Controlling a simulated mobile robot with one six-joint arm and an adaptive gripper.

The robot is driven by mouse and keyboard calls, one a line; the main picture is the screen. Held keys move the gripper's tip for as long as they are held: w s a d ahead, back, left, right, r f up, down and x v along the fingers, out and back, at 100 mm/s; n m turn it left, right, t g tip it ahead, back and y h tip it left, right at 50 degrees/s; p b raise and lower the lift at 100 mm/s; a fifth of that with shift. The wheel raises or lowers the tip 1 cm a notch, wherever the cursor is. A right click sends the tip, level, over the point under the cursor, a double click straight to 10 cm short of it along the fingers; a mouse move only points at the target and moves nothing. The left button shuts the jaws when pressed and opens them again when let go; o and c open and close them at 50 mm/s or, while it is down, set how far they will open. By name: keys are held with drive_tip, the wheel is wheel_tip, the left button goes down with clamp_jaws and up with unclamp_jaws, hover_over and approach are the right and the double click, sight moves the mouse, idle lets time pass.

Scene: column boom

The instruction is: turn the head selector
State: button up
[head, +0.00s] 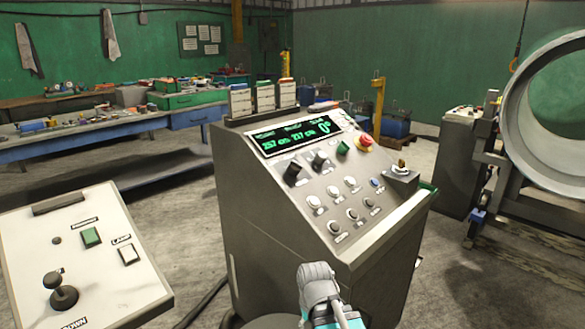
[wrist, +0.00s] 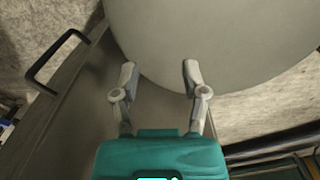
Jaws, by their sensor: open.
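The grey control console (head: 300,235) stands in the middle of the head view. Two black rotary knobs, a left one (head: 293,172) and a right one (head: 320,160), sit on its sloped panel below the green display (head: 295,135). Their labels are too small to read, so I cannot tell which is the head selector. My gripper (wrist: 159,70) is open and empty in the wrist view, with a large rounded grey surface beyond its fingers. The knobs are not in that view. A grey and teal part of my arm shows low in front of the console in the head view.
A red stop button (head: 366,141), a green button (head: 343,147), several pale buttons and a small joystick (head: 401,168) share the panel. A pale control box (head: 80,260) stands at left. A large metal ring (head: 515,115) is at right. Workbenches line the back.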

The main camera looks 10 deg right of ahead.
drive_tip(key=o, duration=0.4)
drive_tip(key=shift+r, duration=0.1)
drive_tip(key=shift+o, duration=0.3)
drive_tip(key=shift+r+p, duration=0.25)
drive_tip(key=shift+p, duration=0.1)
wheel_tip(320, 180, up, 31)
drive_tip(key=w+p, duration=0.2)
drive_tip(key=p, duration=2.9)
wheel_tip(320, 180, up, 15)
drive_tip(key=n+t+y+p, duration=0.3)
drive_tip(key=n+p, duration=0.3)
drive_tip(key=p, duration=0.8)
hover_over(296, 165)
drive_tip(key=s+d, duration=0.3)
drive_tip(key=d, duration=0.1)
drive_tip(key=shift+a+r, duration=0.1)
drive_tip(key=b+x, duration=1.3)
drive_tip(key=shift+w+a+f, duration=0.2)
drive_tip(key=shift+w+f, duration=0.1)
